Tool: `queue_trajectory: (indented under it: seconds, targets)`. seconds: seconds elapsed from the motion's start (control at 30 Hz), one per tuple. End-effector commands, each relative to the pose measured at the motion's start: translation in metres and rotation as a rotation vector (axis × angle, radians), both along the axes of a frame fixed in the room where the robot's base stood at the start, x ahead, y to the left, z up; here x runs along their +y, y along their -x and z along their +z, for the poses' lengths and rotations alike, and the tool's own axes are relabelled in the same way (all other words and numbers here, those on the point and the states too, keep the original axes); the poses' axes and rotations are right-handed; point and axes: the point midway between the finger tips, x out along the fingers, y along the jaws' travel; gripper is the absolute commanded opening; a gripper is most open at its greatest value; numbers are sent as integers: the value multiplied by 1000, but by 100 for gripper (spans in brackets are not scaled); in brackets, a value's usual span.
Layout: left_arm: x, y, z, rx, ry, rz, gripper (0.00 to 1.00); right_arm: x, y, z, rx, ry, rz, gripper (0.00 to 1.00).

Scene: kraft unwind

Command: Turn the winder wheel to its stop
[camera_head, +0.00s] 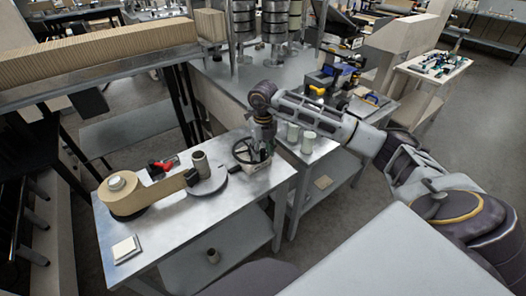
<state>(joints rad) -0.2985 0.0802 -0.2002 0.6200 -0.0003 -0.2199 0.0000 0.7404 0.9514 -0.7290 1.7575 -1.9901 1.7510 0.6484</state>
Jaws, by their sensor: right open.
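The winder wheel (243,151) is a dark spoked ring at the right end of the near metal table, tilted on a light grey housing (257,168). My right arm reaches in from the right, and its gripper (264,141) points down just at the wheel's right side. The gripper is open. It overlaps the wheel's right edge in the picture, and I cannot tell whether the fingers touch the rim. The fingertips are small and partly blend with the housing. My left gripper is not in view.
On the same table (185,235) lie a kraft paper roll (130,197), a grey disc (212,182) with a dark cup-like core (200,163), a red-handled tool (163,164) and a white pad (126,248). Pale cylinders (308,142) stand close right of the wheel.

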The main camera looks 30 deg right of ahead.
Motion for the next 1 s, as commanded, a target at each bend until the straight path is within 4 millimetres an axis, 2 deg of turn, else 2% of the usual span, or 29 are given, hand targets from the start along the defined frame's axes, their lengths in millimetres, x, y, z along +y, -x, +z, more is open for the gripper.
queue_trajectory:
  seconds: [0.2, 0.47, 0.77, 1.0]
  targets:
    - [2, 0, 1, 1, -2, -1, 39, 0, 0, -8, 0, 1, 0, 41]
    - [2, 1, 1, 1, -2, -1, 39, 0, 0, -8, 0, 1, 0, 39]
    - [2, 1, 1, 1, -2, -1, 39, 0, 0, -8, 0, 0, 0, 1]
    - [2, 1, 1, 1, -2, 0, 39, 0, 0, -8, 0, 0, 0, 0]
